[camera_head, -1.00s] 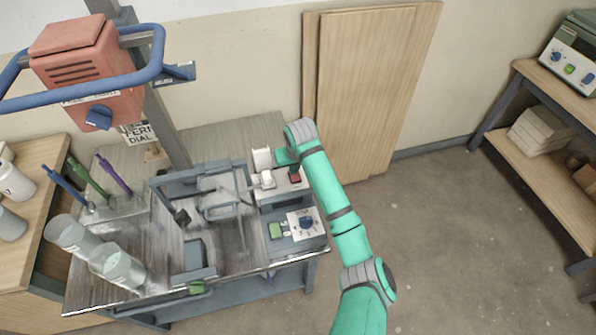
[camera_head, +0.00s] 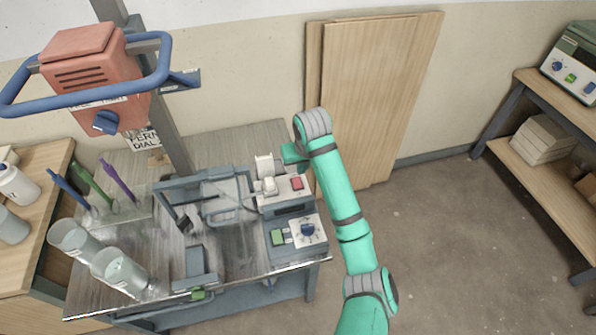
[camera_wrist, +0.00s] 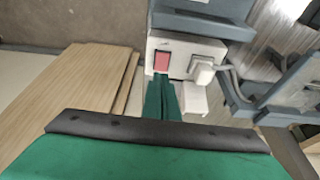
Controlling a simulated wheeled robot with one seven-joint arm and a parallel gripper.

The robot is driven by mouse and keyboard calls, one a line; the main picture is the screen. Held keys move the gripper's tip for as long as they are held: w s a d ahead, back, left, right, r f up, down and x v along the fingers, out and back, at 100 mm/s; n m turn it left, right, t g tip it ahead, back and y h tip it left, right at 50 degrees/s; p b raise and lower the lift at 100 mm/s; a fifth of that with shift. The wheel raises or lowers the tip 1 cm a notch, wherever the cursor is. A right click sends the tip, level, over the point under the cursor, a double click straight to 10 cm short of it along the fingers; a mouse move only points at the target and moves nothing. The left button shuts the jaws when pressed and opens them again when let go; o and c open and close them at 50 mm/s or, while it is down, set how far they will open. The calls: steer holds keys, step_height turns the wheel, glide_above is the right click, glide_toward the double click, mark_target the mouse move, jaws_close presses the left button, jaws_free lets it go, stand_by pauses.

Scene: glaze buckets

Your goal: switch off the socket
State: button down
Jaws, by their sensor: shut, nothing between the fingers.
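The socket (camera_head: 272,203) is a white box at the back right of the workbench, with a red rocker switch (camera_head: 297,183) and a white plug (camera_head: 269,186) on it. In the wrist view the socket (camera_wrist: 181,46) shows at the upper middle, with the red switch (camera_wrist: 161,62) at its left and the plug (camera_wrist: 202,71) at its right. My gripper (camera_wrist: 161,82) is shut and empty, its green fingertips just below the switch in that view. A small gap seems to separate them; contact cannot be told. In the head view my gripper (camera_head: 292,154) is behind the socket.
A grey unit with a green button (camera_head: 278,237) and blue dial (camera_head: 307,230) stands in front of the socket. A grey frame (camera_head: 205,190) stands to its left. Glass beakers (camera_head: 120,271) are at the bench's left. Wooden boards (camera_head: 370,95) lean on the wall behind.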

steer(key=shift+s+r, duration=0.6)
steer(key=shift+r, duration=0.35)
steer(key=shift+s+r, duration=0.55)
steer(key=shift+r, duration=0.4)
steer(key=shift+w+d, duration=0.1)
